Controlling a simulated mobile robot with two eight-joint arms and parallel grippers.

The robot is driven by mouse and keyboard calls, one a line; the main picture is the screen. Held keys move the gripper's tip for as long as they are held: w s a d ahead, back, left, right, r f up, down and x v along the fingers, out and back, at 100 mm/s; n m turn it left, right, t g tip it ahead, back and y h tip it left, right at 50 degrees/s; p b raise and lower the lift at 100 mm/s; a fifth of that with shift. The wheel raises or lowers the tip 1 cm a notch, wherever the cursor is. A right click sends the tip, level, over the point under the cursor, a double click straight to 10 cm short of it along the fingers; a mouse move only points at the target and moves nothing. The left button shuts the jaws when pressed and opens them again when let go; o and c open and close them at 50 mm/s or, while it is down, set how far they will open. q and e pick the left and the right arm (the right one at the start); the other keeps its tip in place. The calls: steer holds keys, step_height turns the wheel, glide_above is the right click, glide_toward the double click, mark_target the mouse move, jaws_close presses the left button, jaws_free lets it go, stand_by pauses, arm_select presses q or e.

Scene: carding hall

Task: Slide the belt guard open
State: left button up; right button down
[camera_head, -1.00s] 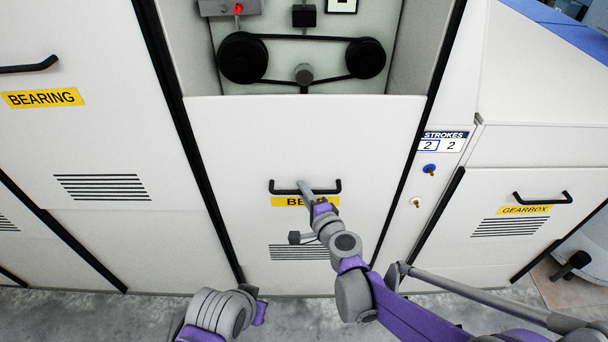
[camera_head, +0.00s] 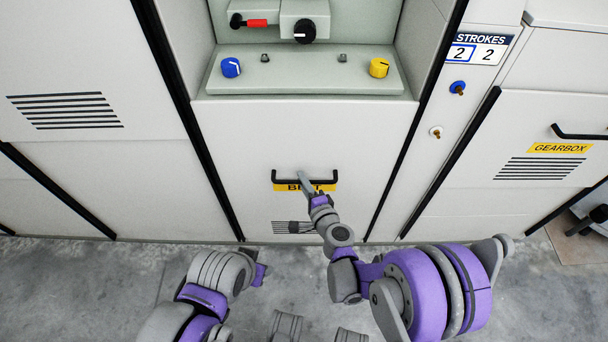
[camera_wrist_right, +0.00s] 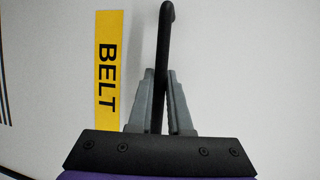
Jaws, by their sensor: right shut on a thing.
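The belt guard (camera_head: 300,140) is a white panel with a black bar handle (camera_head: 272,178) and a yellow BELT label (camera_head: 284,187). Its top edge lies below an open recess, and its lower part is near the floor. My right gripper (camera_head: 304,178) is shut on the handle and partly covers the label. In the right wrist view, the two grey fingers of the right gripper (camera_wrist_right: 160,98) close around the black handle (camera_wrist_right: 162,50), beside the BELT label (camera_wrist_right: 108,62).
The recess shows a ledge (camera_head: 300,82) with a blue knob (camera_head: 231,67) and a yellow knob (camera_head: 379,67). A STROKES counter (camera_head: 482,47) reads 2 2 on the right. The gearbox panel (camera_head: 545,110) stands farther right. Grey floor (camera_head: 120,270) is clear in front.

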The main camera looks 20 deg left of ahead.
steer(key=shift+f, duration=0.35)
steer(key=c, duration=0.8)
jaws_free()
steer(key=shift+c, duration=0.2)
steer(key=p+v, duration=0.1)
steer(key=v, duration=1)
steer(key=shift+a, duration=0.1)
